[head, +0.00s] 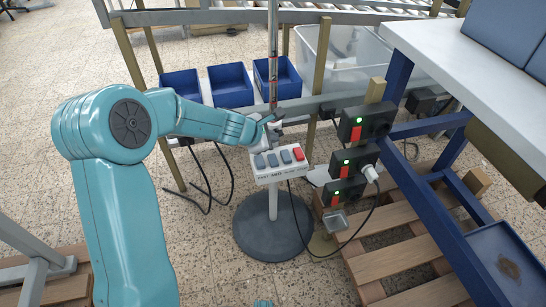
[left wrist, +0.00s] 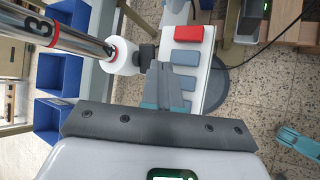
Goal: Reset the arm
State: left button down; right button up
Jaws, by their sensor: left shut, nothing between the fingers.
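My left gripper (head: 268,121) is at the end of my teal arm, just above a white button box (head: 266,179) on a stand. In the left wrist view, the left gripper (left wrist: 163,68) has its fingers together with nothing held. The button box (left wrist: 213,78) shows beside and below the fingertips there. It has one red button (head: 298,154) and several grey-blue buttons (head: 272,159). I cannot tell whether the fingertips touch the box. A metal rod (head: 273,50) stands just behind the gripper; its white collar (left wrist: 122,57) is close to the fingers.
Dark switch boxes (head: 354,128) with green lights stand to the right, with a cable hanging. Blue bins (head: 230,86) and a clear tub (head: 345,55) are behind. A blue-framed table (head: 412,161) and wooden pallet (head: 400,262) are at right. Floor (head: 215,260) shows at lower middle.

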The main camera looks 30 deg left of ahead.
dwell(0.3)
pick_arm(q)
jog(key=s+d+f+m+g+h, duration=0.1)
jog(key=s+d+f+m+g, duration=0.2)
jog(key=s+d+f, duration=0.35)
jog(key=s+d+f+m+g+h, duration=0.1)
jog(key=s+d+f+m+g, duration=0.25)
jog(key=d+f, duration=0.6)
jog(key=s+d+f+m+g, duration=0.2)
jog(key=s+d+f+m, duration=0.25)
jog(key=s+m, duration=0.35)
jog(key=s+d+f+m+g, duration=0.1)
jog(key=s+d+f+m, duration=0.2)
jog(key=s+f+m, duration=0.55)
notch_tip(320, 180, up, 27)
jog(key=s+m+h+p, duration=0.1)
jog(key=p, duration=2.2)
jog(key=shift+s+r+t, duration=0.15)
jog(key=shift+s+t, duration=0.15)
jog(key=shift+t, duration=0.05)
